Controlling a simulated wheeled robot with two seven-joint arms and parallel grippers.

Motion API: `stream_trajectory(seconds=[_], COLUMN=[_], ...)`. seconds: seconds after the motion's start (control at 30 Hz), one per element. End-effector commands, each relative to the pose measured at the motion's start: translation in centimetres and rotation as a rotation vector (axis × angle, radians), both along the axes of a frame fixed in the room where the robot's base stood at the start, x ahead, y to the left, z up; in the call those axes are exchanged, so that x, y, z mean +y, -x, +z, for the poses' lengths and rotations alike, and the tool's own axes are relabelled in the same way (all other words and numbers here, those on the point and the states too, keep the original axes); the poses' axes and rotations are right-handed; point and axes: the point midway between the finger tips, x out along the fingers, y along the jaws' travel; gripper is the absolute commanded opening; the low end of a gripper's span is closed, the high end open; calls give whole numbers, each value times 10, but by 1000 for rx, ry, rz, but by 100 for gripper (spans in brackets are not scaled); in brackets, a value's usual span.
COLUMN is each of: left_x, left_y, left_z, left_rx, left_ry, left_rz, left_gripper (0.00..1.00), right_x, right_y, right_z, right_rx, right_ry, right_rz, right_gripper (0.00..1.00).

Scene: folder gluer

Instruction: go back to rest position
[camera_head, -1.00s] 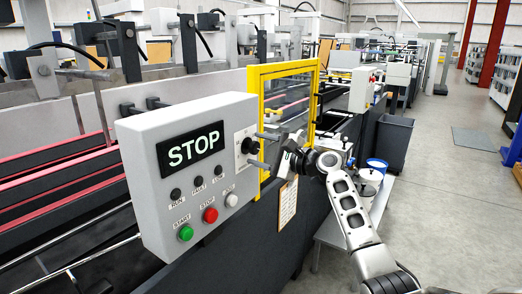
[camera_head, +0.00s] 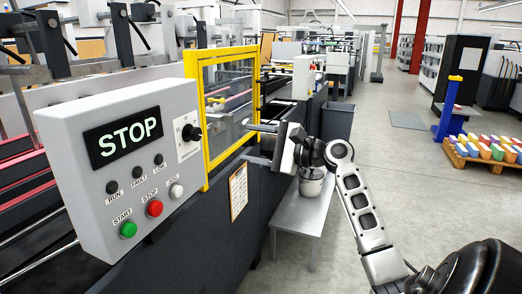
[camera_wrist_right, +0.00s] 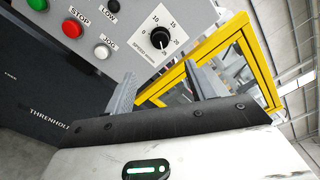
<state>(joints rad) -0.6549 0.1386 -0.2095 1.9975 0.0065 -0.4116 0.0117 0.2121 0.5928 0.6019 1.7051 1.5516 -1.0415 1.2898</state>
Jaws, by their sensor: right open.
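My right gripper (camera_head: 260,142) is to the right of the grey control box (camera_head: 75,215), apart from it and in front of the yellow-framed guard. In the right wrist view its two fingers (camera_wrist_right: 163,88) are spread with nothing between them. The box has a black speed knob (camera_head: 190,133) on a white dial, which also shows in the wrist view (camera_wrist_right: 160,42). Its display (camera_head: 123,136) reads STOP. Below are a green START button (camera_head: 128,229), a red STOP button (camera_head: 154,208) and a white JOG button (camera_head: 176,190). My left gripper is not in view.
The yellow guard frame (camera_head: 206,155) stands right behind the box. A small grey table (camera_head: 305,215) with a pot (camera_head: 312,184) stands beyond my right arm. A grey bin (camera_head: 337,120) is farther back. The floor at right is open up to a pallet of colourful boxes (camera_head: 485,150).

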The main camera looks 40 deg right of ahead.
Motion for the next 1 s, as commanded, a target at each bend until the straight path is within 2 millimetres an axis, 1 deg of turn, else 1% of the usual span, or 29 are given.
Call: stream_trajectory(seconds=[0.03,0.1,0.2,0.73,0.8,0.87,0.9,0.97,1.0], left_x=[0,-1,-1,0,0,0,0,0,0], left_y=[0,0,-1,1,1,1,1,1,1], left_z=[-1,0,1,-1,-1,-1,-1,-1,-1], left_rx=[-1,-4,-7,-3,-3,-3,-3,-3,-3], left_ry=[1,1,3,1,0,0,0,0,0], left_rz=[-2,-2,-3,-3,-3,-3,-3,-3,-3], left_gripper=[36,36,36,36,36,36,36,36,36], right_x=[-2,-4,-6,-6,-5,-2,1,9,17], right_y=[6,11,14,15,14,12,10,6,5], right_z=[-2,-1,0,0,-2,-12,-24,-50,-73], right_rx=[1,0,1,0,4,16,31,63,91], right_ry=[1,1,1,0,6,29,61,132,201], right_rz=[0,-1,0,0,-1,-6,-13,-23,-30], right_gripper=[56,56,56,56,56,56,56,56,56])
